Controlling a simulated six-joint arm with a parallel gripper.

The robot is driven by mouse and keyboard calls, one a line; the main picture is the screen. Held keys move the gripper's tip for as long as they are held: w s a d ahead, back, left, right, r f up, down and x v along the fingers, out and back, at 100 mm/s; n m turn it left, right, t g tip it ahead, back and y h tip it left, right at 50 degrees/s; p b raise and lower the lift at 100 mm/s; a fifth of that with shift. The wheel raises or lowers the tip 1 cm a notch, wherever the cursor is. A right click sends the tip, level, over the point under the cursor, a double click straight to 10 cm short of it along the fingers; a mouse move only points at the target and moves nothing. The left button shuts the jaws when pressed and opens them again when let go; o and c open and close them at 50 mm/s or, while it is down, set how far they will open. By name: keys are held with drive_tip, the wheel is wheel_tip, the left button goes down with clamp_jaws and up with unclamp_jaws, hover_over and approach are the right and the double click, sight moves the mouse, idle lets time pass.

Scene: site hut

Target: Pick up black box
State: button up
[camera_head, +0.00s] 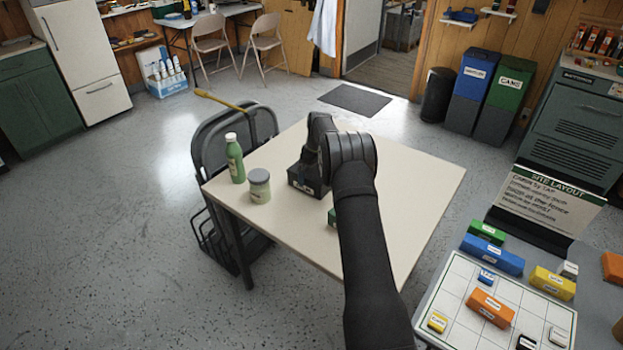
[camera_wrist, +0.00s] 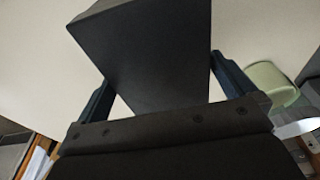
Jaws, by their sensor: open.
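The black box (camera_head: 304,180) sits on the cream table (camera_head: 415,190), partly hidden behind my arm in the head view. In the wrist view the black box (camera_wrist: 150,55) fills the upper middle, between the two fingers of my gripper (camera_wrist: 165,85). The fingers are open, one on each side of the box. A small gap shows beside the left finger; I cannot tell whether either finger touches the box. In the head view my gripper (camera_head: 316,160) is down at the box, its fingertips hidden.
A green bottle (camera_head: 234,158) and a lidded jar (camera_head: 259,186) stand left of the box. A green block (camera_head: 332,217) lies partly behind my arm in front. A black chair (camera_head: 212,150) is at the table's left edge. The table's right side is clear.

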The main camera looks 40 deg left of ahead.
wheel_tip(320, 180, down, 2)
drive_tip(key=shift+a+f, duration=0.1)
drive_tip(key=shift+a, duration=0.05)
drive_tip(key=c, duration=1)
